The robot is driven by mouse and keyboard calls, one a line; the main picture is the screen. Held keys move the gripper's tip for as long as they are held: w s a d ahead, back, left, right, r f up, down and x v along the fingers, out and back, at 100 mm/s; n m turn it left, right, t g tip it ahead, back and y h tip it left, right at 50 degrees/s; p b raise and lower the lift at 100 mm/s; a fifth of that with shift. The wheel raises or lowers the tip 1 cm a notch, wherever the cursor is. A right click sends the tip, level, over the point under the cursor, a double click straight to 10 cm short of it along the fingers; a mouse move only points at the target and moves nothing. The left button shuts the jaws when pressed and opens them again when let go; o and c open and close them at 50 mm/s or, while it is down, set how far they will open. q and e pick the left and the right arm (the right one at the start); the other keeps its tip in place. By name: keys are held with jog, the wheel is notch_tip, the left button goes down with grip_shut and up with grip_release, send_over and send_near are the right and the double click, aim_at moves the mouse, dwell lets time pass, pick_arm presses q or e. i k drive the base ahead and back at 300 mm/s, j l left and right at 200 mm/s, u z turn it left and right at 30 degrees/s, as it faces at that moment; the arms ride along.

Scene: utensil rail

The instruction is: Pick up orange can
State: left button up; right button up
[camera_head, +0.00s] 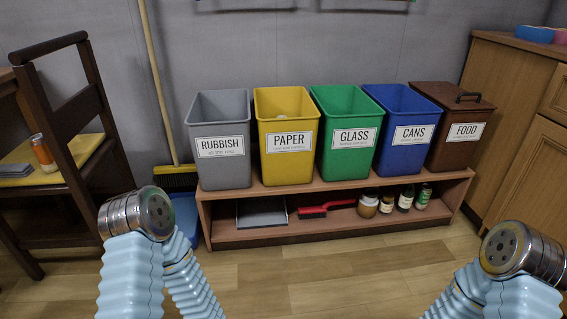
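The orange can (42,152) stands upright on the yellow seat (72,162) of a dark wooden chair at the far left. It is orange with a pale top and a whitish lower part. Both of my arms show at the bottom of the view, as light blue ribbed sleeves with round metal joints. The left arm is right of the chair and apart from the can. The right arm is at the bottom right corner. Neither gripper's fingers show in the view.
Several labelled bins, including the grey rubbish bin (220,165), stand on a low shelf (330,232). A broom (158,90) leans on the wall. The wooden floor in front is clear.

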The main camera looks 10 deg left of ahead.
aim_at(41, 151)
jog(key=u, duration=1.8)
jog(key=i+j, duration=0.2)
jog(key=i+u, duration=0.05)
